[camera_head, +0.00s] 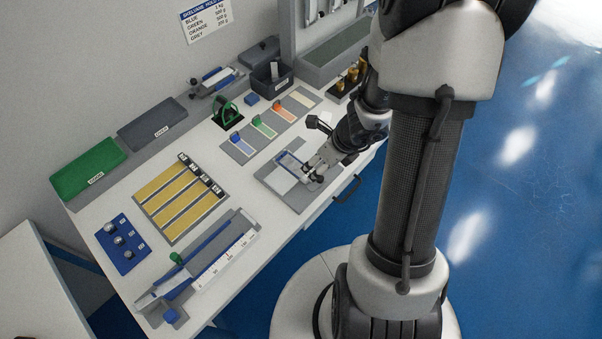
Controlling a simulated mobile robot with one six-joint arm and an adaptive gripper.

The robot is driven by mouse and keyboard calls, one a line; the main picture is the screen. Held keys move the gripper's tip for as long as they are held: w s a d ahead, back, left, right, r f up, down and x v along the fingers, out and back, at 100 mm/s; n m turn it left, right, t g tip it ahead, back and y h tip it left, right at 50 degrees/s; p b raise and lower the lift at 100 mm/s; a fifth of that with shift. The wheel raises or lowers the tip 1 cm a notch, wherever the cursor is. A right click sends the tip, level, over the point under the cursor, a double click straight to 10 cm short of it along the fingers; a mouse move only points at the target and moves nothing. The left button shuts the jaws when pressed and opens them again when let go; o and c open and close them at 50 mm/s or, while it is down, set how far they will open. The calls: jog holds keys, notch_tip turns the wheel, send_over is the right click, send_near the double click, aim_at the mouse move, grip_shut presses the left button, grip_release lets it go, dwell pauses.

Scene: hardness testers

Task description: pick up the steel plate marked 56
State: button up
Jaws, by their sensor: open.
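No marking 56 can be read at this size, so I cannot tell which piece is the steel plate marked 56. My gripper (309,178) is open, low over a grey mat (297,200) near the bench's front edge. A pale, blue-edged piece (289,160) and a light square (279,180) lie on this mat, beside the fingers. I cannot tell whether the fingers touch anything. A grey board with yellow strips (178,196) lies to the left; small dark blocks with pale marks (200,174) sit at the strips' far ends.
Green (88,168) and grey (152,122) trays line the wall. Blue, green and orange pieces sit on pads (262,128) behind my gripper. A blue holder with metal balls (123,243) and a long scaled instrument (205,258) are at left. Brass weights (352,75) stand beyond my gripper.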

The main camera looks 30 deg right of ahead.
jog(key=b, duration=0.2)
send_over(309, 173)
jog(key=s, duration=0.2)
jog(key=f, duration=0.4)
jog(key=shift+s+d+f, duration=0.15)
jog(key=shift+d+f, duration=0.05)
jog(key=shift+f, duration=0.05)
jog(key=b+x, duration=0.3)
jog(key=x, duration=0.2)
jog(key=shift+d+f, duration=0.2)
jog(key=shift+r, duration=0.15)
jog(key=shift+c, duration=0.3)
jog(key=c, duration=1.3)
